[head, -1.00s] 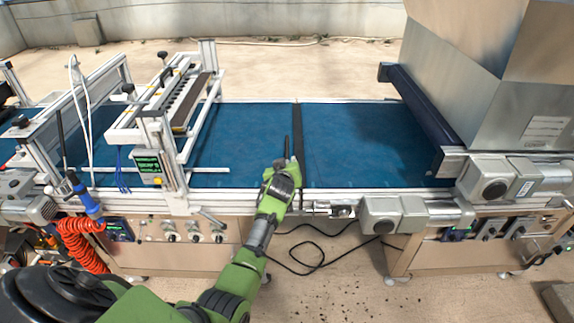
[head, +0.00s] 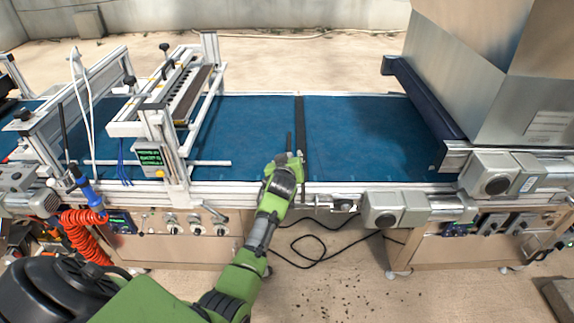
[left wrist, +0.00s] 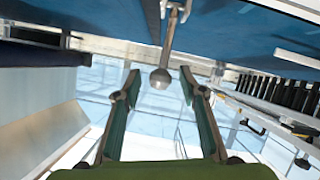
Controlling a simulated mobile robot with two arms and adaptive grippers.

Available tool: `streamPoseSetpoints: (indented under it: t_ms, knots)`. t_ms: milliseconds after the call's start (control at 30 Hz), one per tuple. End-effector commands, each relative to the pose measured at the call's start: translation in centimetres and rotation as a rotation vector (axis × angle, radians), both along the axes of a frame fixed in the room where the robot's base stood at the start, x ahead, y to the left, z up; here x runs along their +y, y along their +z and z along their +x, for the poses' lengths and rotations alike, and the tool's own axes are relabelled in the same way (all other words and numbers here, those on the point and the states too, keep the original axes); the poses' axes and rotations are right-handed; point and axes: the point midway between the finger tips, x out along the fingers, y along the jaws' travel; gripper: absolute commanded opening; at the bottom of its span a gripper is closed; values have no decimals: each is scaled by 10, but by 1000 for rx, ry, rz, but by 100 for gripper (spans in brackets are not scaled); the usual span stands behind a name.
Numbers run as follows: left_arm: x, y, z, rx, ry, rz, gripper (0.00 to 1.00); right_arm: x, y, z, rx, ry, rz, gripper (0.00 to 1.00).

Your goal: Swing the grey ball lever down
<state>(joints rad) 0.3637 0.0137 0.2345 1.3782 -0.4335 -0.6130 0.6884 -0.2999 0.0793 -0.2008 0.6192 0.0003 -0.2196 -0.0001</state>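The grey ball lever shows in the left wrist view as a grey ball (left wrist: 160,79) on a thin metal rod. The rod runs up in the picture to the edge of the blue belt. My left gripper (left wrist: 158,76) is open, with one finger on each side of the ball and a visible gap to each. In the head view my left gripper (head: 289,148) is at the front edge of the conveyor, beside the dark cross strip. There the gripper largely hides the lever. My right gripper is not in view.
The blue conveyor belt (head: 358,135) spans the scene. A white frame with a seeding bar (head: 190,95) stands on the left, and a large metal hopper (head: 475,75) on the right. Grey motor housings (head: 398,208) jut from the front rail. A black cable (head: 318,243) lies below.

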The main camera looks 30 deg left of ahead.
Motion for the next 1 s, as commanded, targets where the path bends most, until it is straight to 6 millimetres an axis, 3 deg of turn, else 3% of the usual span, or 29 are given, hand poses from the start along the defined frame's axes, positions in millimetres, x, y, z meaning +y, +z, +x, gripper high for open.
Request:
streamPoseSetpoints:
  t_ms: [500, 700, 1000]
  knots:
    - [-35, 34, -70, -2, 0, -1, 38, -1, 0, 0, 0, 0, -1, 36]
    - [-40, 40, -81, -2, 0, -1, 38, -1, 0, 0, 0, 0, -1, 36]
    - [-40, 40, -82, -1, -1, 0, 38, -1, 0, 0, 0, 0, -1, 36]
